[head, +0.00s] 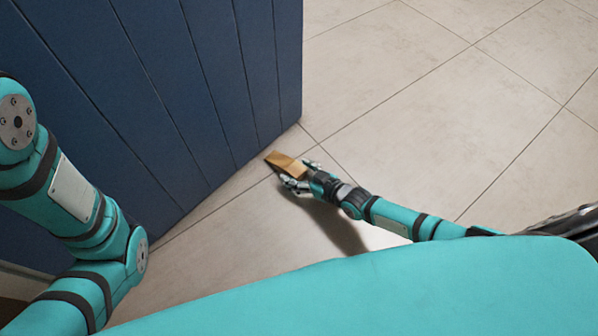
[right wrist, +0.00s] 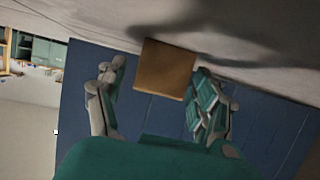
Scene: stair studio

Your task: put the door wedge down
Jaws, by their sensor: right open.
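The door wedge (head: 285,162) is a light wooden block by the lower corner of the blue door (head: 150,90). It seems to rest on the floor; whether it touches the door I cannot tell. My right gripper (head: 294,179) is open at the wedge's near end. In the right wrist view the wedge (right wrist: 165,68) sits between the spread fingers. A gap shows on the left finger's side, while the right finger is close to the wedge or touching it. My left arm shows at the left, but its gripper is out of view.
The pale tiled floor (head: 430,110) is clear to the right of the door. The door stands like a wall along the left. A greenish shelf or cabinet (right wrist: 35,48) shows far off in the right wrist view.

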